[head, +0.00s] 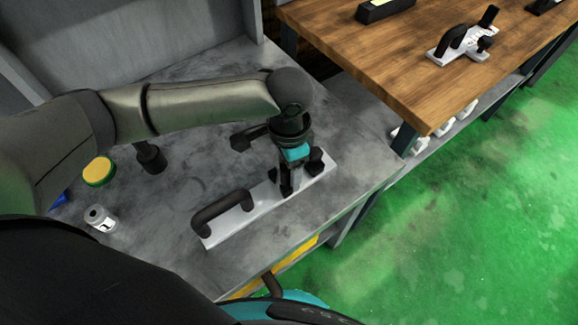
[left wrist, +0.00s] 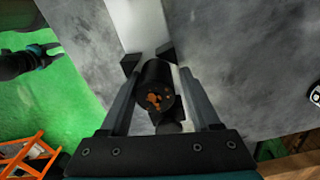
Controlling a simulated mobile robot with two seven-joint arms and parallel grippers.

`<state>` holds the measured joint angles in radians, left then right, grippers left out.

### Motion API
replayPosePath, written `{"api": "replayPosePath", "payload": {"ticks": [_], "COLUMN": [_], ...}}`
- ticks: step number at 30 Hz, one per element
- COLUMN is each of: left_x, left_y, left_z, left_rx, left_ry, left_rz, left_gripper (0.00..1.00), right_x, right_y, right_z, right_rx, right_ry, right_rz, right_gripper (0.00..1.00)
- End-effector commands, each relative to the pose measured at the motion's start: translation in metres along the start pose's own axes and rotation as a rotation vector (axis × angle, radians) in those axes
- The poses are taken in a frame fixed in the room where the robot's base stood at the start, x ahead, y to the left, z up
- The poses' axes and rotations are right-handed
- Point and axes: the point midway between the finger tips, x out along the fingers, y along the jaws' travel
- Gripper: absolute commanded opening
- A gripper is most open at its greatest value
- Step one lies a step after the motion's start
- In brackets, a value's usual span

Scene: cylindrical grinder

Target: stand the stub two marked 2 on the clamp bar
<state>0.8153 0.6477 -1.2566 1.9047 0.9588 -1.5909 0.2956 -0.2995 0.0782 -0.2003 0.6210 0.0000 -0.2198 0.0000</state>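The clamp bar (head: 227,226) is a pale flat bar with a black arched handle (head: 222,208), lying on the grey bench. My left gripper (head: 288,186) is over its far part, pointing down. In the left wrist view a black cylindrical stub (left wrist: 157,85) with orange marks on its end sits between the fingers, which look closed against its sides. I cannot read a 2 on it, nor tell whether it touches the bar. Another black stub (head: 318,160) stands at the bar's far end. My right gripper (left wrist: 50,56) shows small in the left wrist view, fingers apart and empty.
On the bench's left are a black knob-like piece (head: 151,157), a yellow-topped round tin (head: 99,170) and a small white jar (head: 101,218). A wooden table (head: 430,95) at the right holds a similar bar with a handle (head: 462,45). The green floor at the right is clear.

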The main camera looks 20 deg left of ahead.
Motion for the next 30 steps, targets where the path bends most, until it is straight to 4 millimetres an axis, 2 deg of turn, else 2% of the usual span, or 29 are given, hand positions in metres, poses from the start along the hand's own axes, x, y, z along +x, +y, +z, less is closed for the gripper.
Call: {"api": "replayPosePath", "payload": {"ticks": [3, 11, 14, 17, 27, 30], "left_x": [0.000, 0.000, -0.005, -0.021, -0.094, -0.109], "left_y": [0.002, 0.002, 0.002, 0.001, 0.001, 0.001], "left_z": [0.000, 0.000, 0.000, 0.000, -0.001, -0.001], "left_rx": [0.003, 0.003, 0.004, 0.004, 0.003, 0.002], "left_ry": [-0.001, -0.002, -0.001, 0.000, 0.002, 0.002], "left_rz": [0.005, 0.005, 0.003, 0.003, 0.002, 0.003], "left_gripper": [0.79, 0.79, 0.79, 0.79, 0.79, 0.79], "right_x": [0.000, 0.000, 0.000, -0.007, -0.031, -0.036], "right_y": [0.000, 0.001, 0.001, 0.001, 0.002, 0.002], "right_z": [0.000, 0.000, 0.000, 0.000, -0.002, -0.002], "right_rx": [0.000, 0.000, 0.000, 0.000, 0.000, 0.000], "right_ry": [0.000, -0.001, -0.001, -0.001, -0.002, -0.002], "right_rz": [0.000, 0.001, 0.001, 0.001, 0.002, 0.002], "right_gripper": [0.50, 0.50, 0.50, 0.50, 0.50, 0.50]}}
